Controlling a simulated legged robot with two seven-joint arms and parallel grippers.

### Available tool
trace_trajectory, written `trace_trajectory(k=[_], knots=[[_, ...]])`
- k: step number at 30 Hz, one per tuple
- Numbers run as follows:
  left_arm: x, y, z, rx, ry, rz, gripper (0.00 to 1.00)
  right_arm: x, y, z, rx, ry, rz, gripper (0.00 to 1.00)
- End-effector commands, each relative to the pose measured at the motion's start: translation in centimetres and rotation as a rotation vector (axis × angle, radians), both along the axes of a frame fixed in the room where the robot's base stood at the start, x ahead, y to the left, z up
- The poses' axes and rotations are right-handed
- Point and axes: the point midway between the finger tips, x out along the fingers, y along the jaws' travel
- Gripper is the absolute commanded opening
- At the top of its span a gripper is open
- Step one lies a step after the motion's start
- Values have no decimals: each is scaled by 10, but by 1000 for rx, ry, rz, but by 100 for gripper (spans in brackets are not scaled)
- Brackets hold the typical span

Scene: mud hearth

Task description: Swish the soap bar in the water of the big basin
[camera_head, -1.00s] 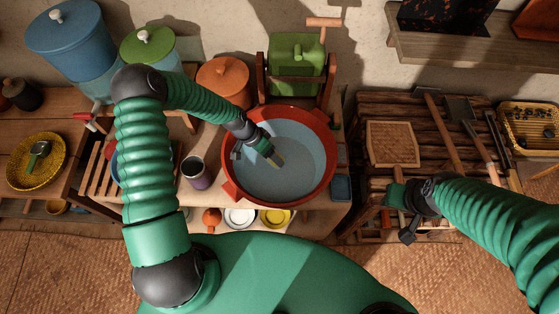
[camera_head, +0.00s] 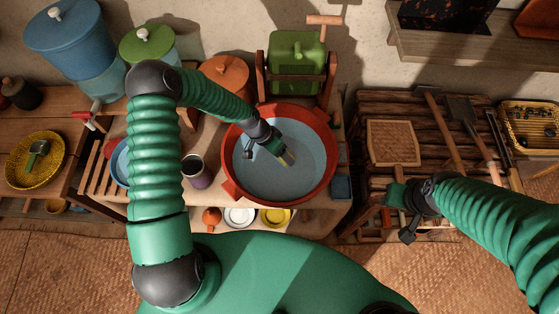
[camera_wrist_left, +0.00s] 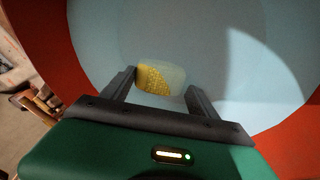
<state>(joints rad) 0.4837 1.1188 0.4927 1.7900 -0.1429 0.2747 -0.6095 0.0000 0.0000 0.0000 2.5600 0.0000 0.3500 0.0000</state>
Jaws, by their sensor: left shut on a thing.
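The big basin (camera_head: 229,185) is red with pale blue water (camera_head: 265,185) inside, on the low table in the middle of the head view. My left gripper (camera_head: 283,154) reaches down into the basin from the upper left, over its middle. It is shut on the soap bar (camera_head: 289,159), which is small and yellowish at the fingertips. In the left wrist view the soap bar (camera_wrist_left: 154,79) shows a textured yellow part and a paler part, between the two dark fingers (camera_wrist_left: 160,92). How deep the bar sits in the water is unclear. My right gripper (camera_head: 393,213) hangs beside the log stand; its fingers are unclear.
A dark cup (camera_head: 196,171) stands left of the basin. A green jerrycan (camera_head: 297,60) in a wooden frame and an orange pot (camera_head: 226,74) stand behind it. A small blue box (camera_head: 341,187) is close to its right. Plates (camera_head: 240,217) lie on the lower shelf.

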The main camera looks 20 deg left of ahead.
Motion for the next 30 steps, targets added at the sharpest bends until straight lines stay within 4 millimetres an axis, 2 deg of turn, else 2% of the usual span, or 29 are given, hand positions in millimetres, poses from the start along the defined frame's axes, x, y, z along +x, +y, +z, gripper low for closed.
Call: trace_trajectory(k=[3,11,24,30], knots=[[2,-6,0,1,0,0,25,0,0,-1,0,0,0,36],[1,-4,0,0,0,1,25,0,0,0,0,0,0,36],[-14,48,1,-1,2,2,25,0,0,8,0,0,0,36],[-15,53,0,-1,0,0,25,0,0,7,0,0,0,36]])
